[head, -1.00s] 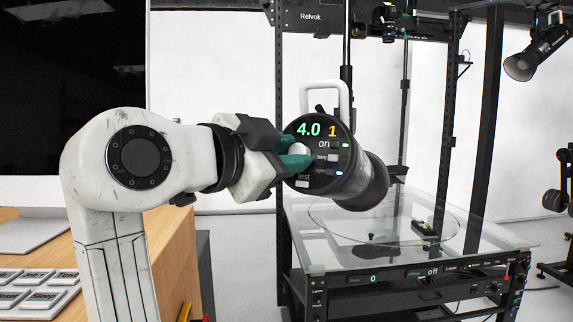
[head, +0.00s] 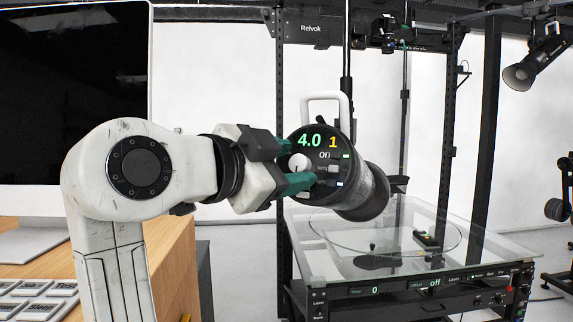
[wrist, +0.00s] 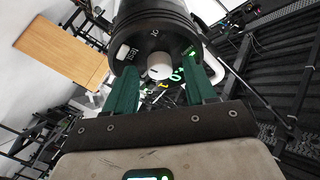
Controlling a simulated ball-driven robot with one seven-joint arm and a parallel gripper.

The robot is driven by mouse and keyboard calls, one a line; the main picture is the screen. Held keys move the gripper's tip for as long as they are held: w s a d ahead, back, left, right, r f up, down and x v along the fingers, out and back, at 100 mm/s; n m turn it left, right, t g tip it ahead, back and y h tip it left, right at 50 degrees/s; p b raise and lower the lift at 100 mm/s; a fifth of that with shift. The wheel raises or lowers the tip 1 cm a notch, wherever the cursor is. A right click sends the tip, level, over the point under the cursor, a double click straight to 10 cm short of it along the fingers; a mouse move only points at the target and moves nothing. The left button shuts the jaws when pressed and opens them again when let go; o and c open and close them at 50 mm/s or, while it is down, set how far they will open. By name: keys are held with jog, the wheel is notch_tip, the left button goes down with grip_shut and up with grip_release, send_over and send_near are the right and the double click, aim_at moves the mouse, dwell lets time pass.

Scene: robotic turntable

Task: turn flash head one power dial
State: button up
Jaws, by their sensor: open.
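The flash head (head: 362,190) is a dark cylinder with a white handle on top. Its round back panel reads 4.0 in green and 1 in orange. The white power dial (head: 299,161) sits at the panel's left side with a small dark mark on it. My gripper (head: 293,164) is open, one teal finger above the dial and one below, both apart from it. In the wrist view the dial (wrist: 160,66) shows between the two spread fingers (wrist: 160,82). The lower finger covers part of the panel's lower buttons.
A glass-topped turntable table (head: 480,245) with a black control front stands below and right of the flash head. A black rack post (head: 450,110) rises behind it. A wooden desk (head: 175,240) with a large dark monitor (head: 70,90) is at the left.

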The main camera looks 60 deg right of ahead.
jog(key=w+a+b, duration=0.1)
jog(key=a, duration=0.9)
jog(key=shift+w+a+r, duration=0.2)
jog(key=shift+a+r, duration=0.15)
jog(key=shift+r, duration=0.05)
jog(key=w+d+f+n+t+y, duration=0.25)
jog(key=f+n, duration=0.45)
jog(key=f, duration=0.5)
jog(key=w+d+f+n+t+y, duration=0.2)
jog(key=w+f+n+t+y, duration=0.3)
jog(key=f, duration=0.7)
jog(key=w+d+f+n+t, duration=0.1)
jog(key=d+f+n+t, duration=0.1)
jog(key=f+n, duration=0.8)
jog(key=s+a+f+n+g+y, duration=0.1)
jog(key=s+a+f+n+y, duration=0.15)
jog(key=s+f, duration=0.4)
jog(key=s+a+f+n+g+y, duration=0.1)
jog(key=s+a+f+n+y, duration=0.2)
jog(key=f, duration=0.7)
jog(key=s+a+f+n+g+y, duration=0.1)
jog(key=s+a+f+y, duration=0.3)
jog(key=f, duration=0.4)
jog(key=s+d+f+g+p, duration=0.1)
jog(key=s+d+g+p, duration=0.1)
jog(key=s, duration=0.9)
jog(key=shift+d+m+g+p, duration=0.45)
jog(key=shift+g+p, duration=0.3)
jog(key=shift+p, duration=0.45)
